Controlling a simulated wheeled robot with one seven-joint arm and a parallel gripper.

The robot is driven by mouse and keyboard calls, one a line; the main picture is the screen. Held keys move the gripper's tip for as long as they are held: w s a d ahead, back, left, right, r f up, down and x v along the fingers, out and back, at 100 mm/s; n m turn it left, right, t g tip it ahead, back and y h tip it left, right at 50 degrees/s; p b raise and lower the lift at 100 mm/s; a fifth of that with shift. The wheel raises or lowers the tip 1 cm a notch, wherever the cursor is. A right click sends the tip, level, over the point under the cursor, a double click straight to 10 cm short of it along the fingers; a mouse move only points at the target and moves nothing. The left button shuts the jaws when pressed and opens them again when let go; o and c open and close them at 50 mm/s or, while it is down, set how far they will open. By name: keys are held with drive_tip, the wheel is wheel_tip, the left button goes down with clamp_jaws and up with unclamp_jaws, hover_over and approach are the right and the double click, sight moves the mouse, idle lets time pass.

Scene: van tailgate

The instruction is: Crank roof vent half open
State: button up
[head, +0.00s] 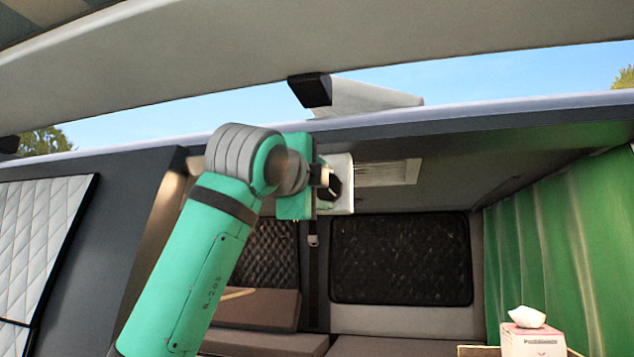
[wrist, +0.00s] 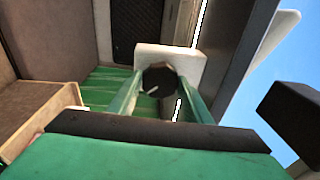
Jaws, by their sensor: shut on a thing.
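A dark round knob (wrist: 158,77) with a white pointer line sits on a white mounting block (wrist: 190,56). My gripper (wrist: 160,86) is shut on the knob, one green finger on each side. The pointer line slants down to the left in the wrist view. In the head view the knob (head: 333,186) and the block (head: 347,187) are under the van ceiling, with my gripper (head: 322,181) reaching from the left. A pale slatted vent panel (head: 388,172) lies in the ceiling behind them. Above the roof, a whitish lid-like piece (head: 372,97) shows against the sky; its exact opening cannot be told.
The raised tailgate (head: 330,45) spans overhead. A black block (head: 310,90) stands by the roof edge. A green curtain (head: 560,245) hangs at right, a tissue box (head: 532,340) below it. Quilted panels (head: 400,258) and seats (head: 265,306) are behind.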

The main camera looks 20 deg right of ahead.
drive_tip(key=shift+s+a+r, duration=0.1)
drive_tip(key=shift+a+r, duration=0.15)
drive_tip(key=shift+r, duration=0.1)
drive_tip(key=o, duration=1.1)
drive_tip(key=shift+c, duration=0.2)
drive_tip(key=v, duration=1.1)
drive_tip(key=shift+f, duration=0.1)
